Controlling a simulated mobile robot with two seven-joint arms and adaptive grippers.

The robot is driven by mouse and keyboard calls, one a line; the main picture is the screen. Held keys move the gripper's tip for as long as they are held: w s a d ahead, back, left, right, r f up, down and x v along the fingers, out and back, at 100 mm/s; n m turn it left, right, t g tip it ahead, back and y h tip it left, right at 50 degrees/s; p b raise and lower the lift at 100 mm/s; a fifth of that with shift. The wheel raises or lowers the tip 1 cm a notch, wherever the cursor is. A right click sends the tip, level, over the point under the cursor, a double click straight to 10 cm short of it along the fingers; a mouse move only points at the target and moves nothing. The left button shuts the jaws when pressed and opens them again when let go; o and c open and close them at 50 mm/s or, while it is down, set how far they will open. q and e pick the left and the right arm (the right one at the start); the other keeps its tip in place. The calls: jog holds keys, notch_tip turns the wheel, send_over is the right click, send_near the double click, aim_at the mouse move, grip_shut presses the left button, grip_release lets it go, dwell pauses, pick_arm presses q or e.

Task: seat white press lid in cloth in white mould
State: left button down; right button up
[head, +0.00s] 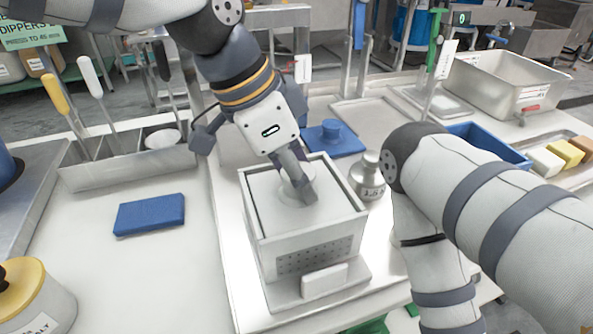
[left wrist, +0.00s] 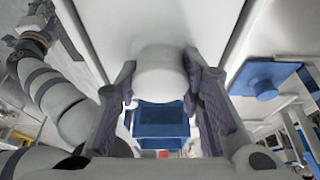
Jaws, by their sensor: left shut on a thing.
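The white press lid (head: 268,205) is a flat square plate with a round knob (left wrist: 162,72). It lies flat within the rim of the white mould (head: 308,245), a square box with a perforated front. My left gripper (head: 300,188) comes down from above and is shut on the knob, with one finger on each side in the left wrist view (left wrist: 162,95). I cannot make out cloth around the lid, nor how deep it sits. My right arm stands right of the mould in the head view, its gripper out of frame. In the left wrist view its far end is small and unclear.
A metal weight (head: 369,178) stands close behind the mould's right side. A blue sponge (head: 150,214) lies on the left counter, which has free room. A blue crate (head: 490,146) stands at the right.

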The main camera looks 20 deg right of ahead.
pick_arm(q)
jog(key=c, duration=1.1)
grip_release()
jog(key=shift+f, duration=0.1)
jog(key=v, duration=1.2)
jog(key=shift+p, duration=0.35)
